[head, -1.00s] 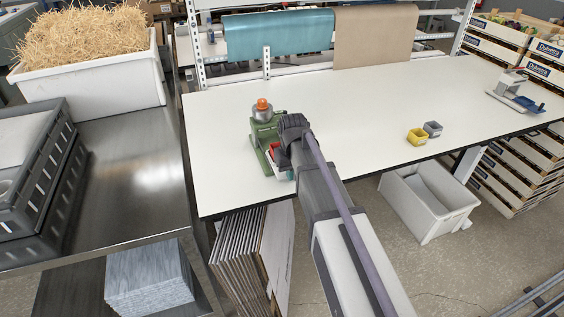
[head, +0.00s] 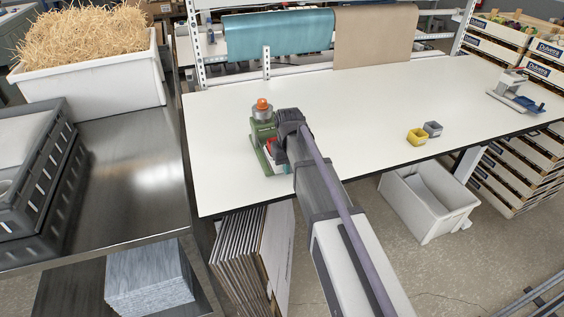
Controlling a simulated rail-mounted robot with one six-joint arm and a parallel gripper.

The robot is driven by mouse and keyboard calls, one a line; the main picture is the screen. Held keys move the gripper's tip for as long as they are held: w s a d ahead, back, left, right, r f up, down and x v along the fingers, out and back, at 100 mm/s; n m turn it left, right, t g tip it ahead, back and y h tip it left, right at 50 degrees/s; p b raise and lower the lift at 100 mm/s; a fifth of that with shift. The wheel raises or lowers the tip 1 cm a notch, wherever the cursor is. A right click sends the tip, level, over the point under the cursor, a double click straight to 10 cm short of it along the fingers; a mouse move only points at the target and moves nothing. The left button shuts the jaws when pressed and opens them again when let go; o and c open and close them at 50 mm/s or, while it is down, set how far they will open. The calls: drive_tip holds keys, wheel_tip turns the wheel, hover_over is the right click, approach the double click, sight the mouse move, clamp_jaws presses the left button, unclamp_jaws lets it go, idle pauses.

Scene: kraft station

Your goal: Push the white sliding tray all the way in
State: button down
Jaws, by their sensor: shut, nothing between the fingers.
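A green machine (head: 257,140) with a grey cylinder and an orange knob on top stands on the left part of the white table. A small part of what looks like the white sliding tray (head: 284,168) shows low at the front of the machine, with a red piece close by. My arm comes in from the lower right and hides most of the tray. My gripper (head: 279,148) is at the machine's front right side, mostly hidden behind my own wrist. It is shut and holds nothing. I cannot tell whether it touches the tray.
The white tabletop (head: 350,110) is clear around the machine. A steel table (head: 125,150) is at the left. Teal (head: 278,34) and brown (head: 375,34) rolls hang behind.

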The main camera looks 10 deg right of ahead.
drive_tip(key=shift+w, duration=0.1)
drive_tip(key=shift+w+a, duration=0.2)
drive_tip(key=shift+w, duration=1.3)
drive_tip(key=shift+w+a, duration=0.2)
drive_tip(key=shift+w, duration=1.55)
drive_tip(key=shift+s, duration=0.15)
